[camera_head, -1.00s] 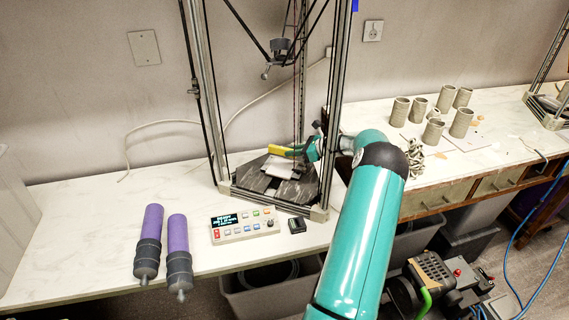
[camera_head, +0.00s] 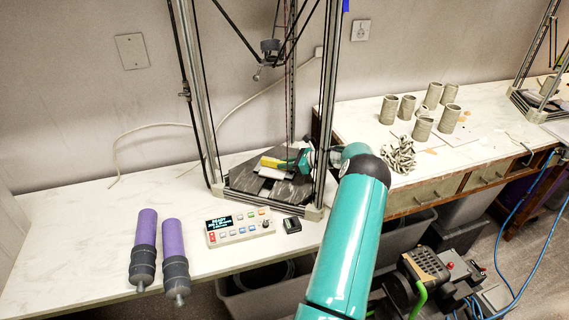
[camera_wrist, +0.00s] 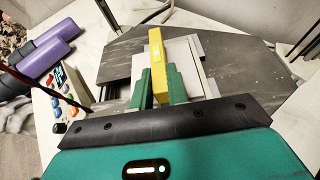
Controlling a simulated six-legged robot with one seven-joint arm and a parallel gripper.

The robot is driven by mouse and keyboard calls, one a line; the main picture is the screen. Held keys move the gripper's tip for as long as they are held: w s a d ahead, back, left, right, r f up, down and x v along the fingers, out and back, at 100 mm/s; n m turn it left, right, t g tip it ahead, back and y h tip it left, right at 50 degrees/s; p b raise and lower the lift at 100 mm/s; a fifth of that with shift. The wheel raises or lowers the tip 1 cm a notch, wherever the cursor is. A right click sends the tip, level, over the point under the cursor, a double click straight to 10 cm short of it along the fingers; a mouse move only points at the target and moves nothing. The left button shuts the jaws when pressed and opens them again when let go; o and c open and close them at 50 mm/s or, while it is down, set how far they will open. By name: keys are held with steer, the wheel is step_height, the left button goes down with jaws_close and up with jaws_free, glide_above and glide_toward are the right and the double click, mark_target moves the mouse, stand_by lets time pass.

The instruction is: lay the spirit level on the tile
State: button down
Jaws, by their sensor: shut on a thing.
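The yellow spirit level (camera_head: 272,162) is held in my gripper (camera_head: 297,162), over the dark bed of the frame machine. In the wrist view my gripper (camera_wrist: 160,88) is shut on one end of the level (camera_wrist: 157,55), which points away from me. The pale square tile (camera_wrist: 182,62) is under and around the level in that view. In the head view a part of the tile (camera_head: 270,173) shows just below the level. I cannot tell whether the level touches the tile.
Tall metal posts (camera_head: 327,105) stand around the dark bed (camera_head: 240,178). A control box (camera_head: 240,228) and two purple cartridges (camera_head: 174,240) lie on the bench in front. Clay cylinders (camera_head: 423,128) stand on the bench to the right.

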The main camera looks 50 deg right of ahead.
steer(key=c, duration=1.4)
jaws_free()
steer(key=shift+f, duration=0.1)
steer(key=shift+o, duration=0.2)
steer(key=shift+r, duration=0.4)
steer(key=v, duration=1.1)
steer(key=shift+s+r, duration=0.2)
steer(key=shift+s, duration=0.15)
steer(key=shift+d, duration=0.15)
